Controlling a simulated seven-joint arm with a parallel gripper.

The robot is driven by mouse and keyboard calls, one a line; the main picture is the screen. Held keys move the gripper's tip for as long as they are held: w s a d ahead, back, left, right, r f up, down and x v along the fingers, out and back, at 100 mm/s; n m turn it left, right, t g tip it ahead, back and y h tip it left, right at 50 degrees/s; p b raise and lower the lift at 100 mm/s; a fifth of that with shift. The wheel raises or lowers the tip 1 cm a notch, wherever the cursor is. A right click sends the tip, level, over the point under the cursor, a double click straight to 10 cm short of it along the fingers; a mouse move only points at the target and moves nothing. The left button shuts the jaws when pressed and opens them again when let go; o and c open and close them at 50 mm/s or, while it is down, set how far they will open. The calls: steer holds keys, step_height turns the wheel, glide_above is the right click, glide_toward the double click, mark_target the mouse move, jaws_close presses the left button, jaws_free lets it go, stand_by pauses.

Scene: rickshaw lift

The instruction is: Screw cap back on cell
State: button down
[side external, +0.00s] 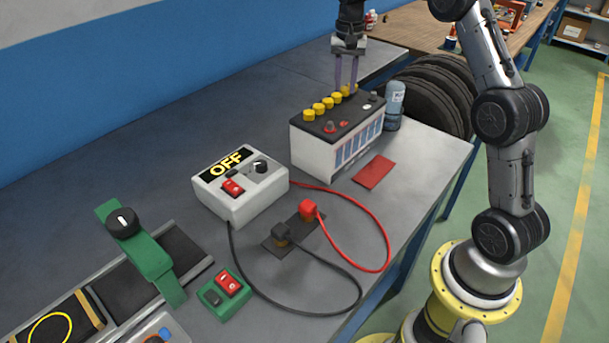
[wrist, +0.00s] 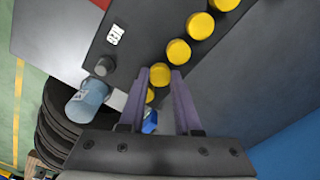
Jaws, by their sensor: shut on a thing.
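A white battery (side external: 318,153) with a black top stands on the grey bench, with several yellow caps (side external: 319,109) in a row along its back edge. My gripper (side external: 346,90) reaches straight down at the far end of this row. In the wrist view its two purple fingers (wrist: 159,74) are shut on a yellow cap (wrist: 160,76), with one more cap (wrist: 150,96) partly visible between the fingers. Other caps (wrist: 200,26) run up to the right. The cap's underside and its cell opening are hidden, so I cannot tell how it is seated.
A light blue bottle (side external: 394,105) stands by the battery's far right corner, with black tyres (side external: 432,95) beyond. A red card (side external: 373,172) lies in front. A white box reading OFF (side external: 240,190) with red and black cables stands at the left.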

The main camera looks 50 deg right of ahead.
steer(key=m, duration=1.2)
steer(key=shift+m, duration=0.4)
steer(key=c, duration=1)
jaws_free()
steer(key=n, duration=1.2)
steer(key=shift+n, duration=0.4)
